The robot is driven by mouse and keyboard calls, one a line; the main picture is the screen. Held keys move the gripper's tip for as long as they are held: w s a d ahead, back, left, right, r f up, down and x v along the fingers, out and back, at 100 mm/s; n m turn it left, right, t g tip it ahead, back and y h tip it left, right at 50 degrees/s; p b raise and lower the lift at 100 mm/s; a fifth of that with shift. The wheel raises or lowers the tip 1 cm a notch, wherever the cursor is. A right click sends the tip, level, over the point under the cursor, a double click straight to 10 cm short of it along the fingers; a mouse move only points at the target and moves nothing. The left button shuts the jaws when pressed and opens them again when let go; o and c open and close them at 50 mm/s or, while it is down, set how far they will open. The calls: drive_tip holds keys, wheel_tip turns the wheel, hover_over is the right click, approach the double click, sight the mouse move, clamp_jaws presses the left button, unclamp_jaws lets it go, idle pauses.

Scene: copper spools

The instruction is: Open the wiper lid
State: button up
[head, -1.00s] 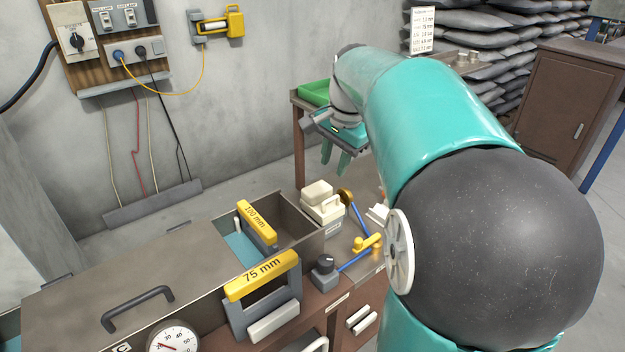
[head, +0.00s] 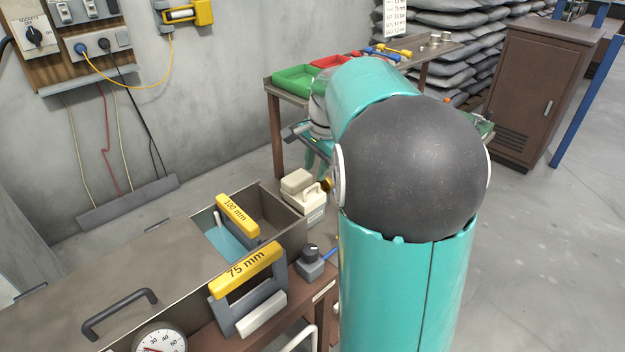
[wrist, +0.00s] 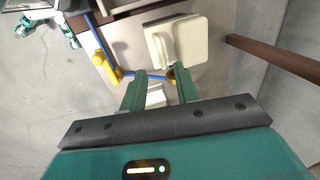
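A cream box (head: 312,207) with a lid-like raised top (head: 297,181) and a loop on its side, probably the wiper box, stands on the bench just right of the metal tank. In the wrist view the box (wrist: 181,42) shows from above as a rounded cream block, just beyond my fingertips.
A dark knob (head: 310,262) sits on the bench. A green tray (head: 296,82) is on the rear table.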

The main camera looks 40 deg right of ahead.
sight(312, 186)
drive_tip(key=f, duration=0.2)
drive_tip(key=w+f, duration=0.1)
drive_tip(key=f, duration=0.2)
drive_tip(key=shift+w+a+f, duration=0.1)
drive_tip(key=shift+w+f, duration=0.05)
drive_tip(key=shift+c, duration=0.2)
clamp_jaws()
